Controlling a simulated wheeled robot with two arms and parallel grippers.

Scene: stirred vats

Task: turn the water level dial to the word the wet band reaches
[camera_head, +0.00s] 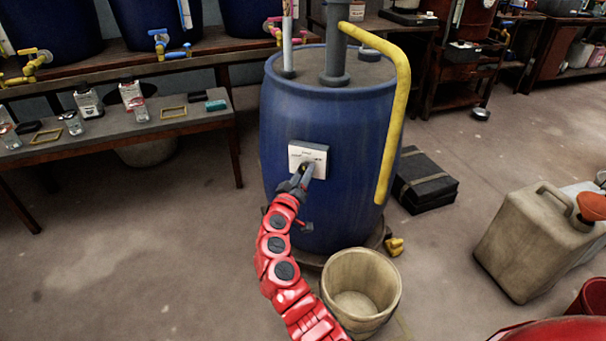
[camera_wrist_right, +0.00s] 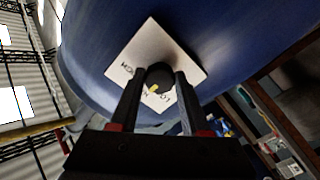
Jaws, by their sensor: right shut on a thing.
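A white square dial plate (camera_head: 320,153) is fixed to the front of the blue vat (camera_head: 335,215). In the right wrist view the plate (camera_wrist_right: 150,48) shows dark lettering, partly readable and partly hidden by my fingers. The black dial knob (camera_wrist_right: 158,76) has a yellow pointer mark (camera_wrist_right: 153,89) and sits between my fingertips. My right gripper (camera_head: 303,172) is at the plate, and in the right wrist view its two fingers (camera_wrist_right: 157,85) are shut on the knob. I cannot make out a wet band or the word it reaches. My left gripper is not in view.
A yellow pipe (camera_head: 402,90) bends down the vat's right side. A beige bucket (camera_head: 362,285) stands on the floor in front. A black case (camera_head: 425,180) and a beige jerrycan (camera_head: 535,245) stand to the right. A bench (camera_head: 185,122) with bottles is at left.

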